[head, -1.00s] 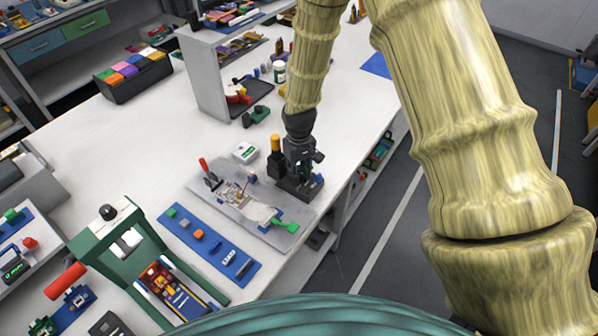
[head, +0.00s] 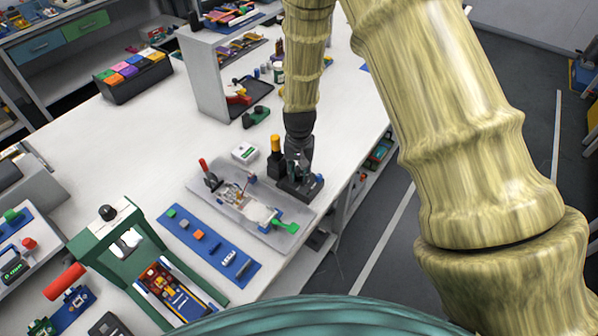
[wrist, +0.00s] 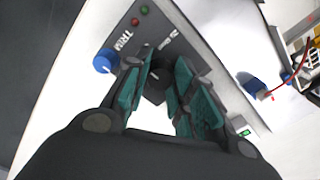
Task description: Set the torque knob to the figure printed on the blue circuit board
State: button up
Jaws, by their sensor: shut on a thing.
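A dark control box (head: 312,193) stands near the table's right edge. My gripper (head: 299,172) points down over it. In the wrist view, the box face (wrist: 168,22) carries a blue knob (wrist: 105,61) beside the word TRIM, a red light and a green light. There my gripper (wrist: 160,92) has its teal-padded fingers on both sides of a black knob (wrist: 154,90), shut on it. The knob is mostly hidden by the fingers, and I cannot read its setting. A second label is partly covered. I cannot pick out the blue circuit board or its figure for certain.
A grey tray (head: 225,204) with parts lies left of the box. A black bottle with an orange top (head: 276,158) and a white meter (head: 245,152) stand close by. A blue strip (head: 237,264) with small blocks and a green press (head: 98,259) lie nearer me.

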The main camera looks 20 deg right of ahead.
aim_at(299, 174)
dwell(0.4)
jog(key=o, duration=1.1)
jog(key=shift+c, duration=0.2)
notch_tip(299, 174, up, 12)
